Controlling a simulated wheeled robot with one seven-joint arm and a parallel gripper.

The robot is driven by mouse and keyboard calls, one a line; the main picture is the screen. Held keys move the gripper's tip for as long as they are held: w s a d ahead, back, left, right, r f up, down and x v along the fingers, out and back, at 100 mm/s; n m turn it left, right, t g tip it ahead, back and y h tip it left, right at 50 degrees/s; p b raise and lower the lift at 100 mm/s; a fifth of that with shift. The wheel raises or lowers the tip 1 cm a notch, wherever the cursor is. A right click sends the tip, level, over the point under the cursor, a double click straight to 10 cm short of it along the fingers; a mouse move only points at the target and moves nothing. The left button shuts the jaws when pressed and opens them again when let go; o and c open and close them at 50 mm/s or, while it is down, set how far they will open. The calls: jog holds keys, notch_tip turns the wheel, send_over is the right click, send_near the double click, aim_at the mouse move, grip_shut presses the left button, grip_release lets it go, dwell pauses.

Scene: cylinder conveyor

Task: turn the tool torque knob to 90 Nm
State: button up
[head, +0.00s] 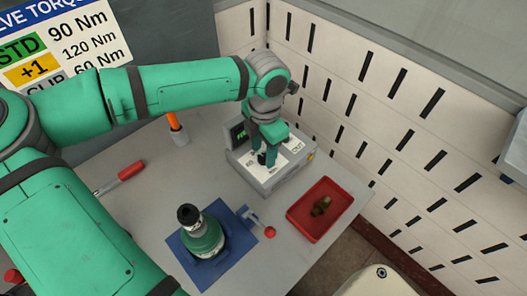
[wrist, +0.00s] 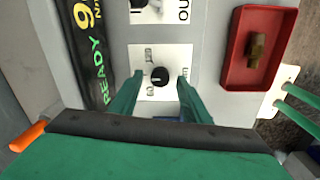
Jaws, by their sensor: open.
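The torque knob (wrist: 159,76) is a small black round knob on a white plate with printed marks, too small to read surely. It sits on a grey control box (head: 262,180). My gripper (head: 264,160) is over the box top in the head view and hides the knob there. In the wrist view my gripper (wrist: 159,78) is open, with one green finger on each side of the knob and visible gaps between. The box's dark display (wrist: 97,60) shows READY and a 9 with Nm, partly cut off at the picture edge.
A second black knob (wrist: 139,3) is at the wrist view's top. A red tray (head: 300,223) holding a brass part (head: 321,206) stands right of the box. A wall sign (head: 75,45) lists STD 90 Nm.

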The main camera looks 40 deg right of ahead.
aim_at(264, 157)
notch_tip(264, 157, up, 10)
jog(key=shift+s, duration=0.15)
jog(key=shift+f, duration=0.1)
dwell(0.6)
